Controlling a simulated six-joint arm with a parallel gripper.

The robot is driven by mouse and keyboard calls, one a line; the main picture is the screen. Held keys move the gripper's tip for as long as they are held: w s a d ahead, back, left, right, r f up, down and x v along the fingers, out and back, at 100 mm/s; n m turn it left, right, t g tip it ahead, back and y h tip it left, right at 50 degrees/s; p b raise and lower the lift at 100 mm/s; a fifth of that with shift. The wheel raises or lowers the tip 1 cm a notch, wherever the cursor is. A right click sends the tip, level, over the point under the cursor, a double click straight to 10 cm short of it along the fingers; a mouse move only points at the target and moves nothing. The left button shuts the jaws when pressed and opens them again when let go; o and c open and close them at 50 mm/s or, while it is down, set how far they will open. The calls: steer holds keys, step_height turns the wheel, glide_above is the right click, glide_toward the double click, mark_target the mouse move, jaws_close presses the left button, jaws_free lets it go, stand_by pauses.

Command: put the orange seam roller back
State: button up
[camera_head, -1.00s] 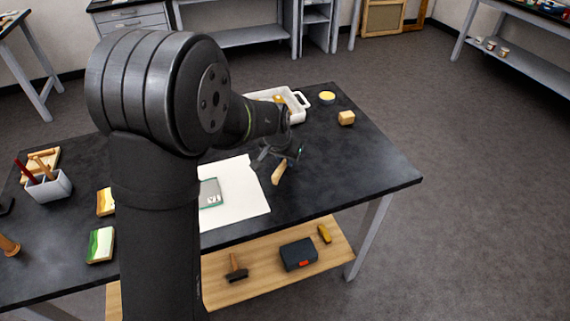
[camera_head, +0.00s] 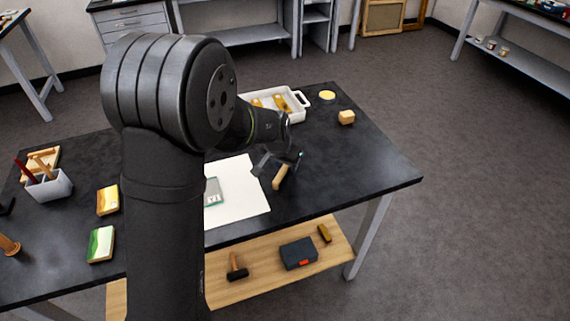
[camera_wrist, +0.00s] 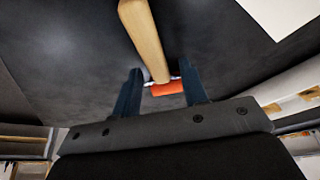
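The seam roller shows in the head view as a pale wooden handle (camera_head: 279,178) on the dark table, just right of a white sheet. In the wrist view its handle (camera_wrist: 145,38) runs down from the top edge, and its orange roller (camera_wrist: 167,88) lies between the fingers. My gripper (camera_head: 278,158) is low over the roller end, which it hides in the head view. In the wrist view the fingers of my gripper (camera_wrist: 162,82) stand apart, with a clear gap between the left finger and the orange roller.
A white tray (camera_head: 299,116) holding yellowish tools stands at the back of the table (camera_head: 350,160). A green-grey item (camera_head: 212,192) lies on the white sheet (camera_head: 240,205).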

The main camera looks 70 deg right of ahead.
mark_target(279, 175)
steer(key=v, duration=1.2)
steer(key=x, duration=1.2)
steer(key=shift+d+r, duration=0.1)
steer(key=shift+r, duration=1.1)
